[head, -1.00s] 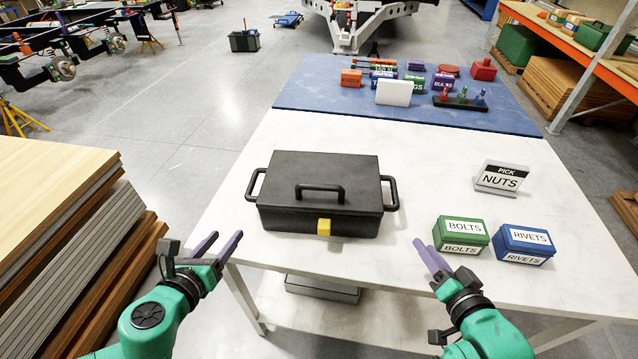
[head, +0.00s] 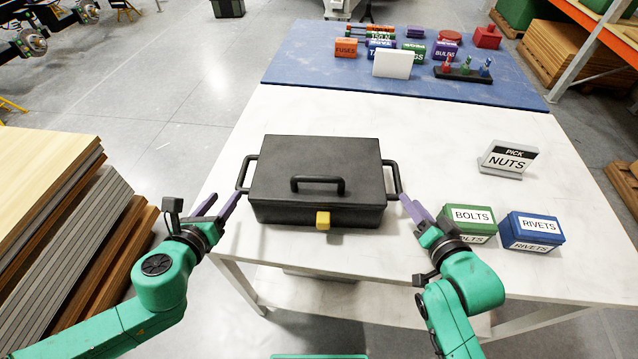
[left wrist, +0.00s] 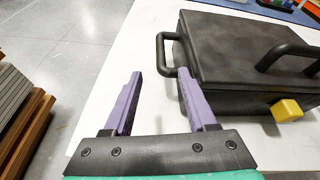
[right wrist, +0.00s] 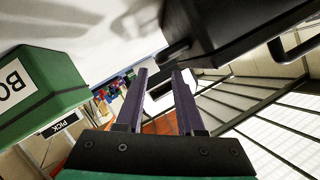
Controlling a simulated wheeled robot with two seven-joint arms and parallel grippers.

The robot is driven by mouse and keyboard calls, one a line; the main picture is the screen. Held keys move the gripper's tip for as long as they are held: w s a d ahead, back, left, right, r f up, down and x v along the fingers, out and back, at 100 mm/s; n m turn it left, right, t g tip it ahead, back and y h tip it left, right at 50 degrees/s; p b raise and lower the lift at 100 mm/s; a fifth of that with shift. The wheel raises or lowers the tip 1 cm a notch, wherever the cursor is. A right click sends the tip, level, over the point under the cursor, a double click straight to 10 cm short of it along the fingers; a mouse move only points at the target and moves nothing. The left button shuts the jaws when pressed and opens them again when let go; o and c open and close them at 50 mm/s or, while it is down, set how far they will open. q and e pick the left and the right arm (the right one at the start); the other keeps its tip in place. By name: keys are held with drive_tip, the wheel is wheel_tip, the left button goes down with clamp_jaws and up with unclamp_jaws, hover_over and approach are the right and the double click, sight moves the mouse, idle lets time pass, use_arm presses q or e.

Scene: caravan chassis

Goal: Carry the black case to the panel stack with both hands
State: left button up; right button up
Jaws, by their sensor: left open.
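The black case (head: 318,170) lies shut on the white table, with a yellow latch (head: 322,220) in front and a loop handle on each side. My left gripper (head: 228,203) is open and empty by the left side handle (head: 243,175). In the left wrist view that handle (left wrist: 161,55) stands just beyond the fingertips, not clearly between them. My right gripper (head: 413,206) is open near the right side handle (head: 395,178); whether it touches cannot be told. The case also fills the top of the right wrist view (right wrist: 235,25). The panel stack (head: 40,165) stands at the left, apart from the table.
The green bolts box (head: 466,222) is close beside my right gripper, with the blue rivets box (head: 532,230) to its right. Small boxes sit on the blue mat (head: 310,75). Floor shows between table and panel stack.

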sight(239, 179)
use_arm(q)
drive_tip(key=x, duration=1.1)
drive_tip(key=shift+w+d, duration=0.15)
drive_tip(key=shift+w, duration=0.1)
use_arm(e)
drive_tip(key=x, duration=1.1)
drive_tip(key=shift+w, duration=0.2)
use_arm(q)
drive_tip(key=shift+s, duration=0.1)
drive_tip(key=shift+c, duration=0.4)
use_arm(e)
drive_tip(key=shift+c, duration=0.4)
use_arm(q)
drive_tip(key=c, duration=0.5)
use_arm(e)
drive_tip(key=c, duration=0.5)
use_arm(q)
clamp_jaws()
use_arm(e)
clamp_jaws()
use_arm(q)
drive_tip(key=shift+r, duration=0.1)
use_arm(e)
drive_tip(key=shift+r, duration=0.1)
